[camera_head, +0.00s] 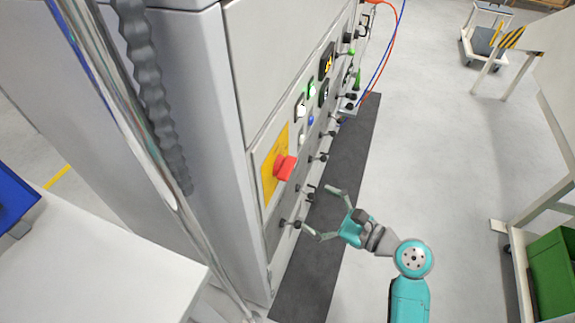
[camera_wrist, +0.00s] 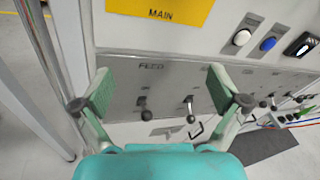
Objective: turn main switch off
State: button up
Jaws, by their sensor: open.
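The main switch is a red knob (camera_head: 284,167) on a yellow plate (camera_head: 268,178) on the machine's front panel. In the wrist view only the lower part of the yellow plate (camera_wrist: 160,12), lettered MAIN, shows at the top edge; the red knob is out of that view. My gripper (camera_head: 322,209) is open and empty, in front of the panel, lower than the red knob and apart from it. In the wrist view its two fingers (camera_wrist: 160,88) stand wide apart before the grey strip lettered FEED.
Small black-knobbed levers (camera_wrist: 190,110) stick out of the strip just beyond my fingers. A white button (camera_wrist: 242,38) and a blue button (camera_wrist: 268,44) sit to the right. A dark mat (camera_head: 313,262) lies along the machine; the floor right of it is clear up to a table (camera_head: 558,75).

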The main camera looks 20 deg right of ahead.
aim_at(288, 167)
jog(key=d+r+g+y, duration=0.25)
jog(key=r+y, duration=0.25)
jog(key=r, duration=0.4)
jog(key=shift+t, duration=0.35)
jog(key=x, duration=1)
jog(key=shift+w+d+f, duration=0.1)
jog(key=shift+w+f, duration=0.1)
jog(key=shift+w, duration=0.25)
jog(key=c, duration=1.1)
